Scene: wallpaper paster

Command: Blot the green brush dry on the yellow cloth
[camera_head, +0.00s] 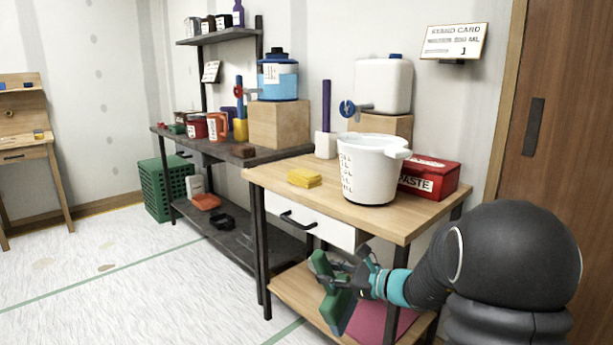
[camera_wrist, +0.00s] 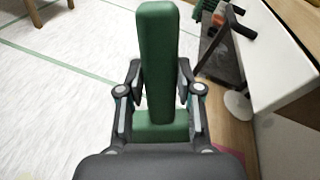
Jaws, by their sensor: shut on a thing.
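The green brush (camera_head: 336,304) is held in my gripper (camera_head: 349,281), in front of the light wooden table and below its top. In the wrist view the green brush (camera_wrist: 158,60) stands between the two fingers of my gripper (camera_wrist: 158,98), which are shut on it. Its lower part is partly hidden by the gripper. The yellow cloth (camera_head: 305,178) lies folded on the light wooden table top (camera_head: 265,175), left of the white bucket. The brush is apart from the cloth. The cloth does not show in the wrist view.
A white bucket (camera_head: 368,170) and a red paste box (camera_head: 430,178) stand on the table. A white drawer (camera_head: 310,222) with a dark handle is under the table top. A dark workbench (camera_head: 222,153) with a blue-topped jug (camera_head: 278,80) adjoins on the left. Open floor lies left.

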